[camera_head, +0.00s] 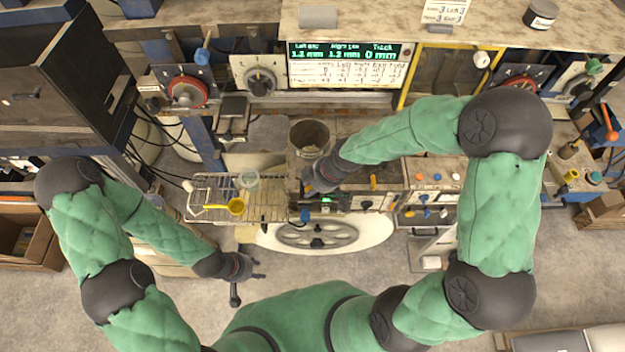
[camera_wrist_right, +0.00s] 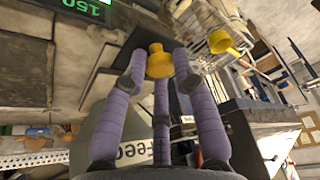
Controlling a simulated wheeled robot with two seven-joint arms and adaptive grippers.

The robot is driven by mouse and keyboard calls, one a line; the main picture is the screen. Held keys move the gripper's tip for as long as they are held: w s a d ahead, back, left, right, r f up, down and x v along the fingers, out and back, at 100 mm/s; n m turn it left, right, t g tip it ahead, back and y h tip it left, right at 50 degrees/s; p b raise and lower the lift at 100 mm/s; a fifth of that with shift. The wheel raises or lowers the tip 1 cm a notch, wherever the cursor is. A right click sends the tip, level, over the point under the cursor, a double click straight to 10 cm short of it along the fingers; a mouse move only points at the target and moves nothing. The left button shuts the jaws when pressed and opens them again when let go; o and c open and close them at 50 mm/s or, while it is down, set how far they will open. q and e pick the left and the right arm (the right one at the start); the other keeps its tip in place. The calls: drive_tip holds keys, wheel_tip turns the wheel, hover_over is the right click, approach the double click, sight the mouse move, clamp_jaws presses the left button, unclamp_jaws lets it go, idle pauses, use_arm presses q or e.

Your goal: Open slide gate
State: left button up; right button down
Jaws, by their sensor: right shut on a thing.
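In the right wrist view, my right gripper (camera_wrist_right: 160,75) has its purple fingers closed around a yellow knob (camera_wrist_right: 158,60). A dark flat plate (camera_wrist_right: 104,76) lies beside the knob; I cannot tell for certain that it is the slide gate. In the head view, my right gripper (camera_head: 316,182) is just below the round hopper (camera_head: 308,134), and the hand hides the knob. How far the gate is open cannot be seen. My left gripper (camera_head: 250,272) hangs empty at lower left, fingers spread, apart from the bench.
A wire rack (camera_head: 205,200) with a yellow cup (camera_head: 236,207) and a clear beaker (camera_head: 247,181) is left of the hopper. A control panel (camera_head: 434,173) is to the right. A display (camera_head: 345,64) stands behind. A wheel (camera_head: 318,235) sits in front, below the bench.

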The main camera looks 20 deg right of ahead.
drive_tip(key=shift+s+a+r, duration=0.1)
drive_tip(key=shift+s+a, duration=0.15)
drive_tip(key=shift+s, duration=0.6)
drive_tip(key=c, duration=1.2)
unclamp_jaws()
drive_tip(key=shift+o, duration=1.1)
drive_tip(key=shift+a, duration=0.1)
drive_tip(key=v, duration=1.2)
